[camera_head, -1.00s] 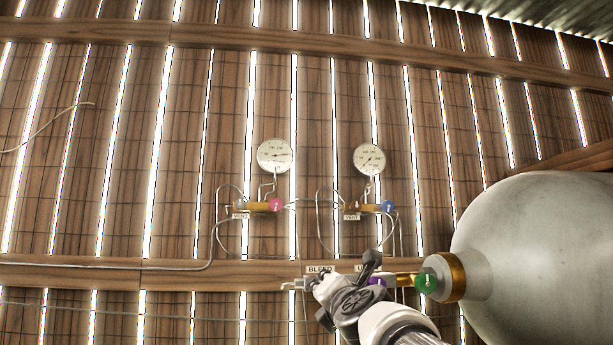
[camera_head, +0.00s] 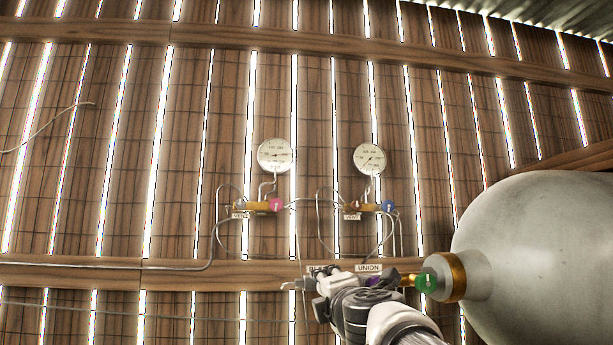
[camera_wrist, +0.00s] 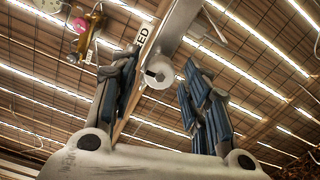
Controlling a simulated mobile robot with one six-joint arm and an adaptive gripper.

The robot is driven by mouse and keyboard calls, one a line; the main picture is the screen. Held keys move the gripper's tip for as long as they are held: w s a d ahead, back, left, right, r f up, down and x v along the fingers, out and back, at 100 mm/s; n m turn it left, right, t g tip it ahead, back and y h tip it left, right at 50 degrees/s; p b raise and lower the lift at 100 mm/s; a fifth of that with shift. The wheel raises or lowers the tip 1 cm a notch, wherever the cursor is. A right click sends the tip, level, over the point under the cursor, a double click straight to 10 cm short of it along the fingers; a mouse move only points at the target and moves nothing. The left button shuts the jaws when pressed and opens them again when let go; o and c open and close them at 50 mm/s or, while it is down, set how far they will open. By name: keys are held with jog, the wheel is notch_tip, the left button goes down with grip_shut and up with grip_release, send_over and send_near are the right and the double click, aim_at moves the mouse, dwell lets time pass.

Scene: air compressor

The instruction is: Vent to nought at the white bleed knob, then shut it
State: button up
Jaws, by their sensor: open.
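The white bleed knob (camera_wrist: 158,72) shows in the wrist view as a round white end with a small dark centre. It lies between the two fingers of my gripper (camera_wrist: 162,85), which are spread open with a gap on each side. I cannot tell how far in depth the fingertips are from it. In the head view my gripper (camera_head: 322,283) is at the lower beam and hides the knob. The bleed label (camera_head: 316,268) is partly covered there. Two round white gauges, left (camera_head: 274,155) and right (camera_head: 369,159), hang above; their readings are too small to tell.
A purple knob (camera_head: 373,282) sits close right of my gripper, under the union label (camera_head: 368,268). A green knob (camera_head: 427,282) is at the big tank's (camera_head: 545,255) neck. Pink (camera_head: 276,204) and blue (camera_head: 388,207) knobs with thin pipes are above.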

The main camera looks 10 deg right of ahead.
jog(key=s, duration=0.6)
jog(key=shift+w, duration=0.1)
